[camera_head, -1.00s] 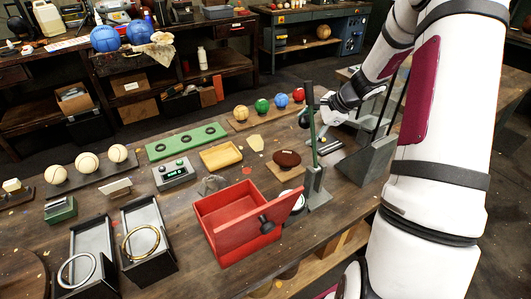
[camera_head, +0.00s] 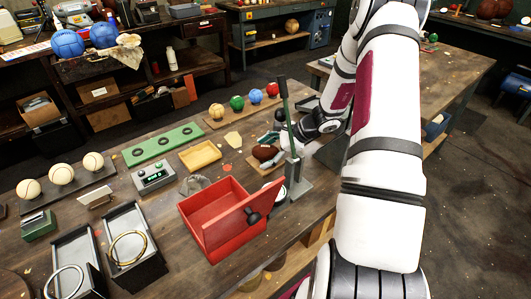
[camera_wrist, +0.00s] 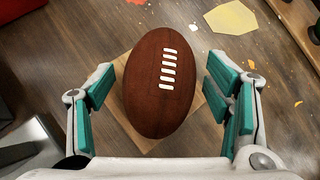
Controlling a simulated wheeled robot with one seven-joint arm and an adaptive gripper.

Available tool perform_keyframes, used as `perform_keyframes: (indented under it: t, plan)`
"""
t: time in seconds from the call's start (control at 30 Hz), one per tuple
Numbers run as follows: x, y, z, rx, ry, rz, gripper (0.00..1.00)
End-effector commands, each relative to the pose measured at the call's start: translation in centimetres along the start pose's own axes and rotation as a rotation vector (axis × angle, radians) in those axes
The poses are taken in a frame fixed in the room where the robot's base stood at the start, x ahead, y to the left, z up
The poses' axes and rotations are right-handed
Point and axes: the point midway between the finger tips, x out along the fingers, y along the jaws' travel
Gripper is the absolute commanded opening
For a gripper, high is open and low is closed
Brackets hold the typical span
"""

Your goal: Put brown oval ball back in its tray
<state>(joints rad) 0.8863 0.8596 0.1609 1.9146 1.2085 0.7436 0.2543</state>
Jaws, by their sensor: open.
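The brown oval ball (camera_head: 265,152), with white laces, lies on a flat square wooden board (camera_wrist: 120,133) on the workbench. In the wrist view the ball (camera_wrist: 155,85) fills the middle. My gripper (camera_wrist: 160,97) is open, with teal-padded fingers on either side of the ball and a gap to each side. In the head view my gripper (camera_head: 270,142) is at the ball, partly hidden behind an upright lever. A shallow pale wooden tray (camera_head: 200,156) sits empty to the left of the ball.
A lever press (camera_head: 290,150) stands close in front of my gripper. A rack with several coloured balls (camera_head: 237,103) lies behind.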

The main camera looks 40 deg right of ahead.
Motion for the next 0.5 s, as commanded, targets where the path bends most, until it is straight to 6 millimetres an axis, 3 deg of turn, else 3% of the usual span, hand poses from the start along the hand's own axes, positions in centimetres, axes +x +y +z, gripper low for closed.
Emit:
perform_keyframes:
  t: [0.2,0.43,0.5]
  plan:
    - [0.10,-0.01,0.03,-0.001,0.000,0.000,0.72]
    - [0.10,0.00,0.03,-0.001,0.000,0.000,0.22]
    - [0.10,0.01,0.03,-0.001,0.000,0.001,0.18]
